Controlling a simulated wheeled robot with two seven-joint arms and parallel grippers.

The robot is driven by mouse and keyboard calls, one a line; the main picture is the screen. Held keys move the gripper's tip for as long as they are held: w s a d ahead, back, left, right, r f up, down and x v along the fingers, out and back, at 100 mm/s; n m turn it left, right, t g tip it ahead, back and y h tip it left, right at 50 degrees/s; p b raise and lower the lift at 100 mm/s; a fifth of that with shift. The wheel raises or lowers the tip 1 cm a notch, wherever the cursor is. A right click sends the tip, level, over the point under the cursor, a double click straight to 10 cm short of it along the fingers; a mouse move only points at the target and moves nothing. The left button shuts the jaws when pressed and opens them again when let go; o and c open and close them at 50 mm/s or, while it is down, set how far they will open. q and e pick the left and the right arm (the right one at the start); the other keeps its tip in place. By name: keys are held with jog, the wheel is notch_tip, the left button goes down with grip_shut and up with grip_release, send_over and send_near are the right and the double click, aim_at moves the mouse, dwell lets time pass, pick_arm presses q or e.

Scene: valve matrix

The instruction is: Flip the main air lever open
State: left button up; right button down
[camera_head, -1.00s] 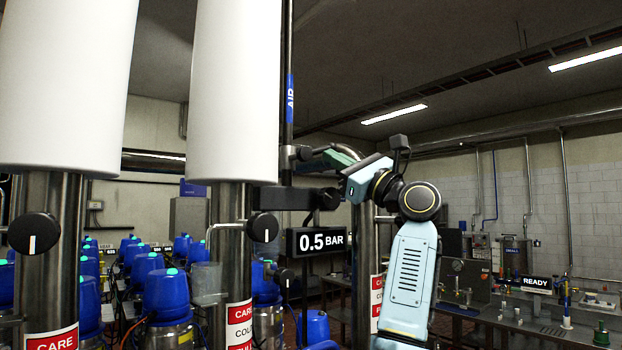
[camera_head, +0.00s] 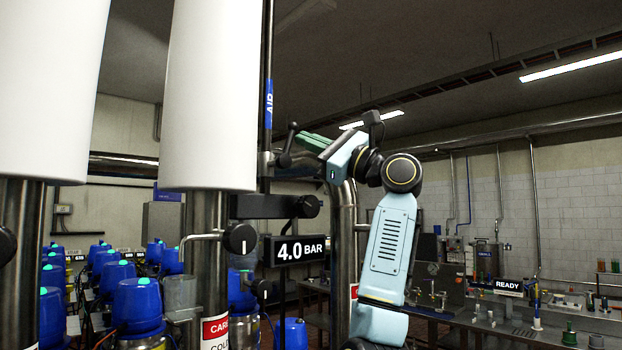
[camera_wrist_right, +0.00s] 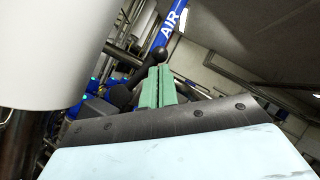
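The main air lever (camera_head: 287,146) is a black handle with a ball knob on the thin vertical pipe with the blue AIR label (camera_head: 269,103). It stands steeply up, leaning slightly right. In the right wrist view the lever (camera_wrist_right: 125,93) slants up to its black ball (camera_wrist_right: 163,53), by the fingertips. My right gripper (camera_head: 304,139) has green fingers just right of the lever. In the wrist view its fingers (camera_wrist_right: 159,72) lie together with nothing seen between them; whether they touch the lever is unclear. A display (camera_head: 296,249) below reads 4.0 BAR. My left gripper is out of view.
Two large white cylinders (camera_head: 211,95) on steel columns stand close on the left. A black knob (camera_head: 240,239) and a black block (camera_head: 265,206) sit below the lever. Blue-capped units (camera_head: 137,303) fill the lower left. A bench lies at right.

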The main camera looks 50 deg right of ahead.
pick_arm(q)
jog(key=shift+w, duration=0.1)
pick_arm(e)
jog(key=shift+a+r, duration=0.4)
jog(key=shift+a, duration=0.15)
jog(key=shift+w+a, duration=0.1)
dwell(0.4)
